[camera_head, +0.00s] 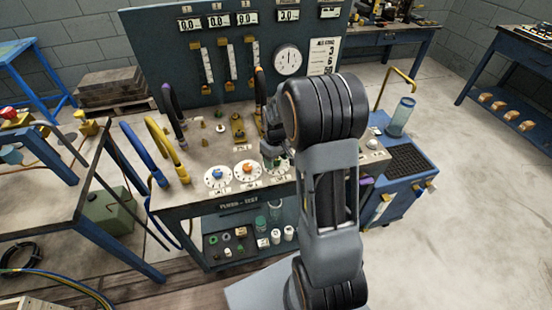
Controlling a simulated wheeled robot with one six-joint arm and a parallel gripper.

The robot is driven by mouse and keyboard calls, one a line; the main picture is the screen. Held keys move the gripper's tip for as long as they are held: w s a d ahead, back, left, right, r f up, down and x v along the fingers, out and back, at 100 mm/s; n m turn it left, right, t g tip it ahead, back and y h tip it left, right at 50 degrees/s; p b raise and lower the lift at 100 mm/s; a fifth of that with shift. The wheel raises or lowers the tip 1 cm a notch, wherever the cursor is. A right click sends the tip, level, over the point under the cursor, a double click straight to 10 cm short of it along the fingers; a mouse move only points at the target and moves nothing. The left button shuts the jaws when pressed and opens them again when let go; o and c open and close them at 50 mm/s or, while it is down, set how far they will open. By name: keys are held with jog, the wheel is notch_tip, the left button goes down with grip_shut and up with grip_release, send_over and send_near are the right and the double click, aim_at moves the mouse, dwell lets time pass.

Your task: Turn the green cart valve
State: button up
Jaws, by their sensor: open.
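The test cart (205,205) stands in front of me with a row of round white dials along its front edge. The green valve (276,161) is the rightmost of the dials I can see, partly hidden by my gripper and arm. The blue valve (216,175) and the orange valve (247,168) sit to its left. My gripper (270,150) is open and points down, at or just above the green valve. I cannot tell whether its fingers touch the knob, as the wrist covers much of it.
A gauge panel (180,50) rises behind the cart top. Blue and yellow hoses (160,140) stand at the cart's left end. A blue sink cart (405,175) with a clear cylinder (400,117) is to the right. A bench (45,200) stands at left. Floor at right is clear.

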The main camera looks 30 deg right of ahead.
jog(key=c, duration=0.9)
jog(key=shift+m, duration=0.3)
jog(key=m, duration=0.4)
jog(key=shift+m, duration=0.4)
jog(key=m+b, duration=0.1)
jog(key=m, duration=0.9)
jog(key=shift+m, duration=2.9)
